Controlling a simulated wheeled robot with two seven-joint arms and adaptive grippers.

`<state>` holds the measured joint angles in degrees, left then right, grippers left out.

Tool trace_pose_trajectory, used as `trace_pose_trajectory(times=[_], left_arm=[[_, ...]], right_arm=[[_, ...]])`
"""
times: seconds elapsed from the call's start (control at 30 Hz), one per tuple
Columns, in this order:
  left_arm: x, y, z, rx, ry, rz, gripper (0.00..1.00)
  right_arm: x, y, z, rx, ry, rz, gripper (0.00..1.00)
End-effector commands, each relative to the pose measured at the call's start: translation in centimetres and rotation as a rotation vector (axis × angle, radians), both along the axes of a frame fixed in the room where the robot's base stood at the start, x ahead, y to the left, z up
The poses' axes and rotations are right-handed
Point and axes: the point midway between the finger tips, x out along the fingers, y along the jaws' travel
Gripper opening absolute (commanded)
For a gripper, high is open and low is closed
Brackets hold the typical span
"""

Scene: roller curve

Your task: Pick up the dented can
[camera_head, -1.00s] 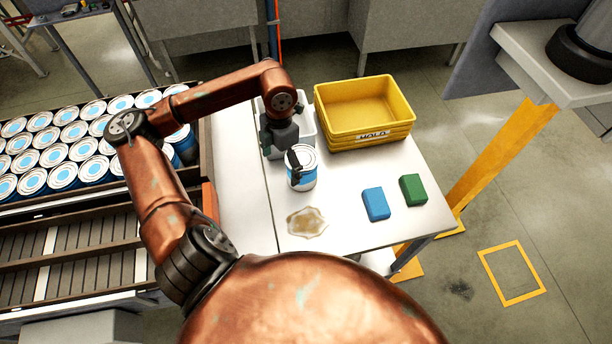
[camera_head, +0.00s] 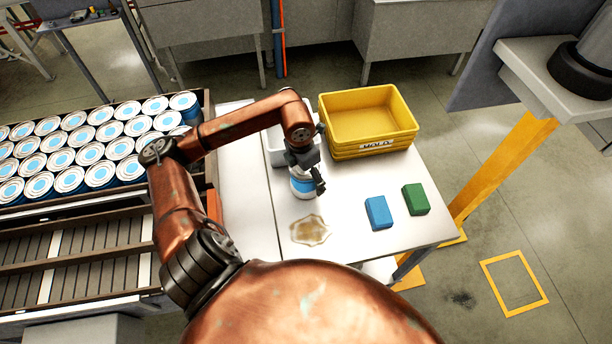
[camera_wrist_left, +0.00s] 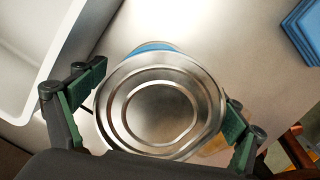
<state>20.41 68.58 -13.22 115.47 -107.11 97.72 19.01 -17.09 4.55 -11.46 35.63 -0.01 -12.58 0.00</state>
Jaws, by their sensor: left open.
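A single can with a blue and white label (camera_head: 301,186) stands upright on the white table, mostly covered by my left gripper (camera_head: 309,178). Its silver ringed lid (camera_wrist_left: 160,105) fills the middle of the left wrist view, with a strip of blue label behind it. No dent can be made out. My left gripper (camera_wrist_left: 165,108) is open, with one green-padded finger on each side of the lid. Whether the fingers touch the can is unclear. My right gripper is not in view.
A yellow HOLD bin (camera_head: 368,116) stands behind right of the can, and a pale grey bin (camera_head: 277,151) behind left. A blue block (camera_head: 379,212), a green block (camera_head: 416,199) and a brown spill (camera_head: 310,230) are on the table. Rows of cans (camera_head: 70,180) fill the left conveyor.

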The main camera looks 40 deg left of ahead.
Motion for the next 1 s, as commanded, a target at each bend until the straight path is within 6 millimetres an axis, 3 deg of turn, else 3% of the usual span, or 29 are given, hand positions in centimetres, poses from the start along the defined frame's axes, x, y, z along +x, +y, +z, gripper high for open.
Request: trace_pose_trajectory(times=[0.13,0.87,1.0], left_arm=[[-0.02,0.00,-0.02,0.000,0.000,0.000,0.90],[-0.03,0.02,0.02,0.000,0.001,0.000,0.39],[0.00,0.01,0.05,0.000,0.000,0.000,0.38]], right_arm=[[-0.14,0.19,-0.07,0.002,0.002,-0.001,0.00],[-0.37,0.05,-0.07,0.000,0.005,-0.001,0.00],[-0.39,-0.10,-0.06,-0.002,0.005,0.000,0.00]])
